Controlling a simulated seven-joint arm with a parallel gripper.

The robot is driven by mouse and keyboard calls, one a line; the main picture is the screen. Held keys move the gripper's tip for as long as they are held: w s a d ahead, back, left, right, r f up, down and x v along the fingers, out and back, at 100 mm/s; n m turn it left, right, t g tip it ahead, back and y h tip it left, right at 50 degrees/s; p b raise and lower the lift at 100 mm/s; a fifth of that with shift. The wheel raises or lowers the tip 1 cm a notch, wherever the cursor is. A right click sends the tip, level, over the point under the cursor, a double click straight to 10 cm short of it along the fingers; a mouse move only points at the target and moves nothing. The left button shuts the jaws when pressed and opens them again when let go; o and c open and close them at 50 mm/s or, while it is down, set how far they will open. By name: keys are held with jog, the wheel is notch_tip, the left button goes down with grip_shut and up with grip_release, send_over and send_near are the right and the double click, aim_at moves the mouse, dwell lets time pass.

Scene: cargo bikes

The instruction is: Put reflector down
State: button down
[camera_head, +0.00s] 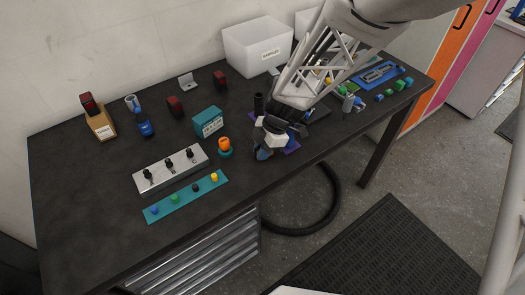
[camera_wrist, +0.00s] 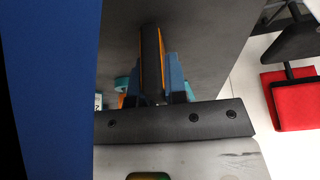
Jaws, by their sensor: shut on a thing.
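My gripper (camera_head: 264,153) is low over the front middle of the dark worktable (camera_head: 90,215), beside an orange-topped piece on a teal base (camera_head: 224,145). In the wrist view, the blue fingers (camera_wrist: 155,85) are shut on a narrow black piece with orange edges (camera_wrist: 151,60), seemingly the reflector. It points away from the palm over a dark grey surface. In the head view, the gripper hides the held piece. Whether it touches the table cannot be told.
A teal box (camera_head: 207,122), a silver panel with black knobs (camera_head: 170,168) and a teal strip with coloured knobs (camera_head: 186,198) stand left of my gripper. White bins (camera_head: 258,45) stand behind. A purple mat (camera_head: 292,144) lies close by. The table's left front is clear.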

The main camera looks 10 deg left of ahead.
jog(key=shift+r, duration=0.6)
notch_tip(320, 180, up, 2)
jog(key=s+d+r, duration=0.1)
jog(key=s+d, duration=0.7)
jog(key=s, duration=0.5)
jog(key=shift+s+r, duration=0.2)
jog(key=shift+s, duration=0.2)
